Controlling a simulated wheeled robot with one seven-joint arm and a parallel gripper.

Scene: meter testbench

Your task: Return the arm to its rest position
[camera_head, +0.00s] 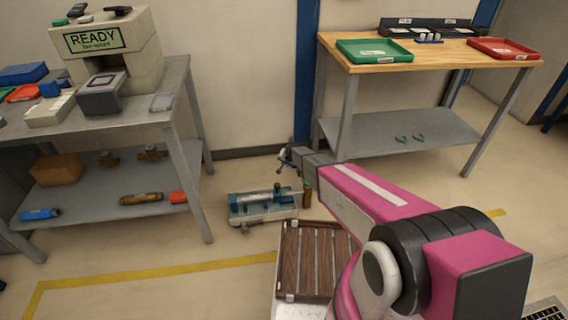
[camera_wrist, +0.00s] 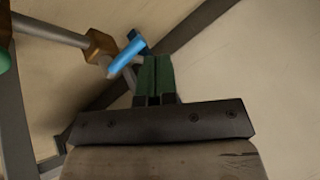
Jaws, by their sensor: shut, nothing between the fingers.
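My arm (camera_head: 375,200), pink with dark joints, reaches from the lower right toward the middle of the head view. My gripper (camera_head: 284,157) is at its far end, in the open space between the two benches and apart from both. In the wrist view the green fingers of my gripper (camera_wrist: 155,62) are together, with nothing between them. A blue piece (camera_wrist: 128,55) and a brown block on a grey bar (camera_wrist: 100,45) show beyond the fingers; I cannot tell their distance.
A grey bench (camera_head: 115,122) with a READY display unit (camera_head: 92,40) stands left. A wooden-top bench (camera_head: 440,52) with a green tray (camera_head: 374,51) and red tray (camera_head: 505,49) stands right. A blue-grey fixture (camera_head: 262,207) is low between them, near a brown slatted surface (camera_head: 306,260).

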